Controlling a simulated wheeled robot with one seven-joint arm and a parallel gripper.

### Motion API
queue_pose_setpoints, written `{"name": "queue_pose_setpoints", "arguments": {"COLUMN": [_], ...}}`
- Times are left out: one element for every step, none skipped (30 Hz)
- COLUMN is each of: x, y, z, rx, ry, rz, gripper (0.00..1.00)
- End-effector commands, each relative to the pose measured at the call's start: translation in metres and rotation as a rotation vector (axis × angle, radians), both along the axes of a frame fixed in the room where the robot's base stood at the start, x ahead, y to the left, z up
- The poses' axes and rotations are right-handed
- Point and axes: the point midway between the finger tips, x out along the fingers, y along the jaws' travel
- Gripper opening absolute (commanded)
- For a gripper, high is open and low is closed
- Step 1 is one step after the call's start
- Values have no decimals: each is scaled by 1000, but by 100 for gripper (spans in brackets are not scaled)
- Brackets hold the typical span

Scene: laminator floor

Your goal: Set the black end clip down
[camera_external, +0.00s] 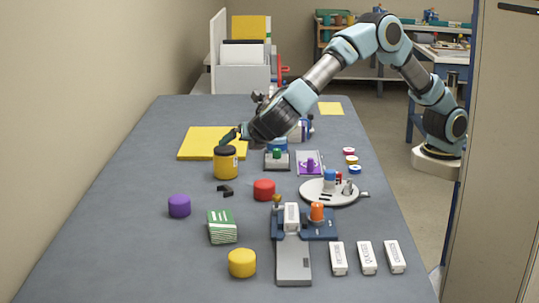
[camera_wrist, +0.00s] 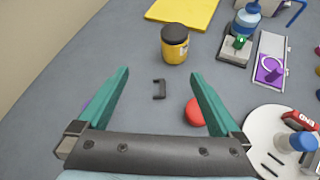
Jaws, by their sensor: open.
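The black end clip (camera_external: 225,189) lies on the grey table, in front of the yellow canister with the black lid (camera_external: 226,164). In the wrist view the clip (camera_wrist: 159,89) is a small bracket shape lying flat, apart from the canister and the red cylinder. My gripper (camera_external: 228,138) is above the table near the canister's lid in the external view. In the wrist view its two green fingers (camera_wrist: 159,73) are wide apart, with the clip seen in the gap between them and nothing held. The height between fingers and clip is hard to judge.
A red cylinder (camera_external: 264,190) sits right of the clip. A purple cylinder (camera_external: 179,206) and green-and-white pack (camera_external: 222,226) stand nearer the front. A yellow sheet (camera_external: 208,143) lies behind the canister. A round white tray (camera_external: 320,197) with small parts is to the right.

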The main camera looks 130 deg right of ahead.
Motion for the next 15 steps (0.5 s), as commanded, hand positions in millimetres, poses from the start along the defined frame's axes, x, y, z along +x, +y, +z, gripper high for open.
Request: {"name": "queue_pose_setpoints", "arguments": {"x": [-6,-8,-11,-14,-17,-21,-24,-28,-33,-37,-40,-44,-48,-50,-54], "y": [-8,-12,-17,-20,-24,-29,-33,-37,-41,-45,-48,-50,-52,-53,-54], "z": [-5,-9,-15,-19,-23,-29,-34,-38,-44,-47,-51,-55,-57,-58,-59], "rx": [27,44,70,90,111,142,167,194,233,264,295,337,367,396,434], "ry": [-26,-48,-78,-100,-127,-167,-199,-237,-292,-337,-383,-447,-496,-544,-609], "rz": [-15,-24,-36,-46,-58,-75,-89,-107,-135,-156,-181,-212,-238,-262,-300], "gripper": [100,100,100,100,100,100,100,100,100,100,100,100,100,100,100]}}
